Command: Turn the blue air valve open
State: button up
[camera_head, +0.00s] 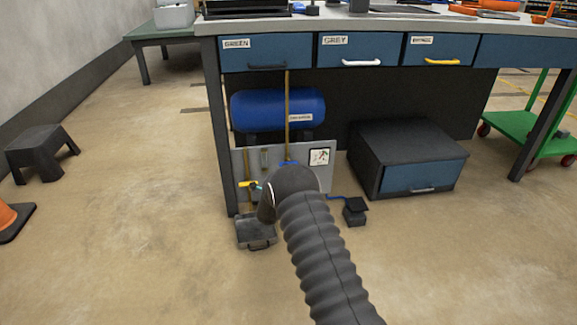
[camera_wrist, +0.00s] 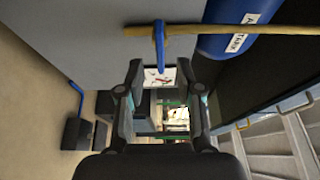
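The blue air valve (camera_wrist: 159,45) sits on a brown pipe (camera_wrist: 230,31) in front of a grey panel in the wrist view. Its lever points down the picture from the pipe. In the head view a bit of blue at the valve (camera_head: 289,163) shows just above my arm, on the upright pipe (camera_head: 288,115). My gripper (camera_wrist: 160,74) is open in the wrist view, with a finger on either side of the lever's free end in the picture. I see no clear contact. My arm hides most of the gripper in the head view.
A blue tank (camera_head: 278,109) lies under the workbench behind the pipe. A yellow handle (camera_head: 248,184) is on the panel's left. A grey open case (camera_head: 256,232) and a black pedal (camera_head: 354,211) are on the floor. A dark drawer cabinet (camera_head: 407,157) stands right.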

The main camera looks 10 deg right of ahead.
aim_at(288, 161)
jog(key=shift+b+x, duration=0.3)
jog(key=shift+x, duration=2.9)
grip_shut()
